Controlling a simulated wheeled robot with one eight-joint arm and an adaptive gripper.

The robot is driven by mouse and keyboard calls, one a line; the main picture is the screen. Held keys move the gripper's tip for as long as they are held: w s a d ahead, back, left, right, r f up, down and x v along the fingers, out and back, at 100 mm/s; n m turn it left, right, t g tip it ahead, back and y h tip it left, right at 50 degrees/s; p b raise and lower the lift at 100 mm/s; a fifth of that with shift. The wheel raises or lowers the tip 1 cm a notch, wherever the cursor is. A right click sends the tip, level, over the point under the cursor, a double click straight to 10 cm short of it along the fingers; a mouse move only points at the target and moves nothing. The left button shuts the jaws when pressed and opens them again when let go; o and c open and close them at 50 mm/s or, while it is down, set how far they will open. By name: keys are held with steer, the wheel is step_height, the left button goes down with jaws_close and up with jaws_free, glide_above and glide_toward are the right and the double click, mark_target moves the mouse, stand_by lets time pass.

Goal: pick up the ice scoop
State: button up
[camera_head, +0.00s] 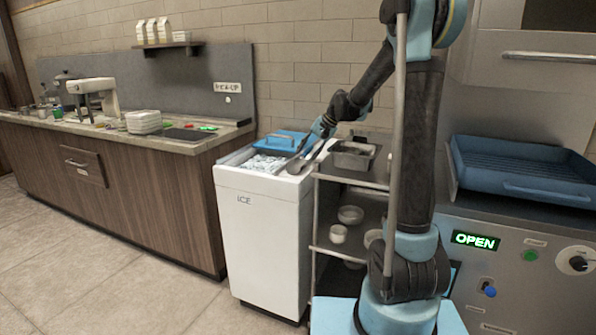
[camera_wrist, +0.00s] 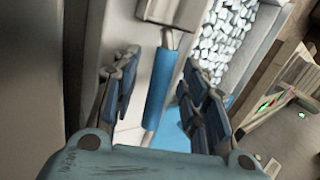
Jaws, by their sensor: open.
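The ice scoop (camera_wrist: 158,88) has a blue handle and a grey metal head at the top of the wrist view. It lies on the white rim (camera_wrist: 130,125) of the ice bin, beside the ice. My gripper (camera_wrist: 161,66) is open, with one dark finger on each side of the handle and gaps showing between. Whether the fingers are level with the handle is hard to tell. In the head view my gripper (camera_head: 312,149) is over the right rim of the white ice bin (camera_head: 258,235); the scoop is hard to make out there.
Ice (camera_wrist: 222,40) fills the bin's opening, with a blue lid (camera_head: 284,140) behind it. A metal rack (camera_head: 351,182) with a pan and bowls stands right of the bin. A counter (camera_head: 95,138) runs left. A blue tray (camera_head: 520,165) sits on the right machine.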

steer(key=shift+a+f, duration=0.25)
steer(key=shift+f, duration=0.1)
jaws_close()
